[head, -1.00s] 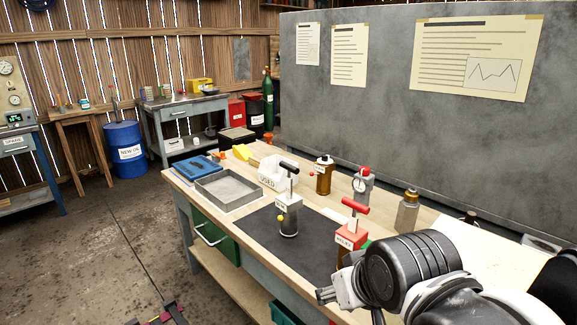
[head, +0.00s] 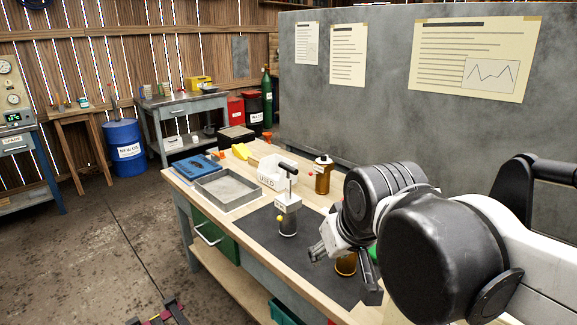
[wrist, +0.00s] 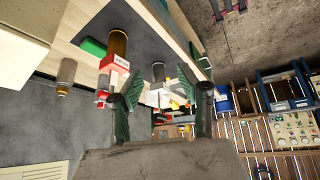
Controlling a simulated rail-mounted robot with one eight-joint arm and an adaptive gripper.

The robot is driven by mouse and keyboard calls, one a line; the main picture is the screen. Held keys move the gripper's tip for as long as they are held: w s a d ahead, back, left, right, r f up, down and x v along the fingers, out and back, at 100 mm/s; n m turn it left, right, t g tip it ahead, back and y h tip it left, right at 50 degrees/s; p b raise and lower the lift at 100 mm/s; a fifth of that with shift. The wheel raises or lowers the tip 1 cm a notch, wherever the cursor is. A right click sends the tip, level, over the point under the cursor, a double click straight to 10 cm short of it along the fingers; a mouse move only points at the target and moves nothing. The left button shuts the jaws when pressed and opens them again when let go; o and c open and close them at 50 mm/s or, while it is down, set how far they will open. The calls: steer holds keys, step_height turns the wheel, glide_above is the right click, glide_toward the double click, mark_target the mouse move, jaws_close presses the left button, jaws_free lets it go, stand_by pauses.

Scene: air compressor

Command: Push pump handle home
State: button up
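I see nothing held.
The bench holds a grey tray (head: 228,205), a blue case (head: 197,167), a white bin marked USED (head: 270,180) and an amber bottle (head: 322,178). A grey wall panel (head: 380,120) stands behind. The front left of the dark mat (head: 258,233) is clear.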

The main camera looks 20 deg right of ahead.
steer(key=w+r+n+g+p, duration=0.1)
steer(key=w+r+p, duration=0.2)
steer(key=w+r, duration=0.75)
steer(key=w+r+n+g+p, duration=0.1)
steer(key=w+r+g+p, duration=0.15)
steer(key=w, duration=0.85)
steer(key=n+g+h+p, duration=0.2)
steer(key=p, duration=0.4)
glide_above(289, 168)
steer(key=a, duration=0.2)
steer(key=a+x, duration=0.1)
steer(key=x, duration=1.6)
steer(key=shift+f+p, duration=0.2)
steer(key=shift+p, duration=0.15)
jaws_close()
